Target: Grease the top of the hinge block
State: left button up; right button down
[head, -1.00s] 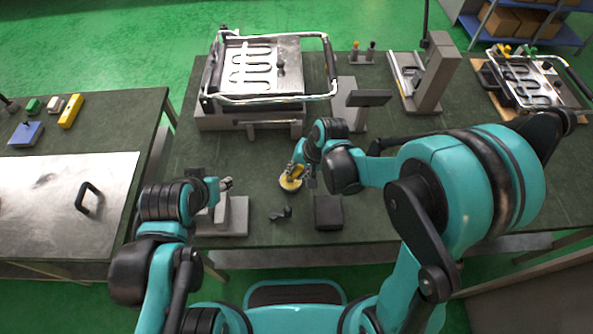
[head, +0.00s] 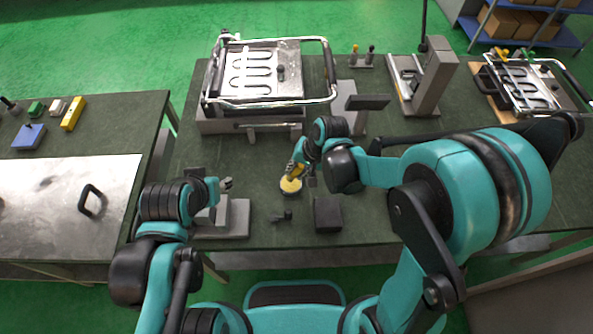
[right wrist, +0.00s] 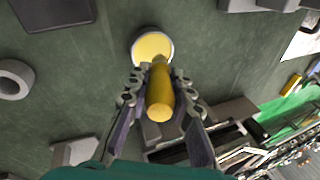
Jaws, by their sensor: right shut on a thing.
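My right gripper (head: 300,172) is shut on a yellow-handled tool (right wrist: 160,95), likely a brush. The tool's far end is over or in a round tin of yellow grease (head: 291,187), also seen in the right wrist view (right wrist: 152,47). I cannot tell whether its hidden tip touches the grease. A grey stepped block (head: 236,219) stands left of the tin, and a dark square block (head: 328,213) stands right of it. I cannot tell for sure which is the hinge block. My left gripper (head: 226,185) is above the grey block, its jaws too small to read.
A small dark part (head: 283,216) lies between the blocks. A metal frame with a heating element (head: 255,70) stands behind the tin. A grey upright stand (head: 432,80) is at the back right.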

jog(key=shift+r+p, duration=1.55)
jog(key=shift+r, duration=0.8)
jog(key=shift+f, duration=0.1)
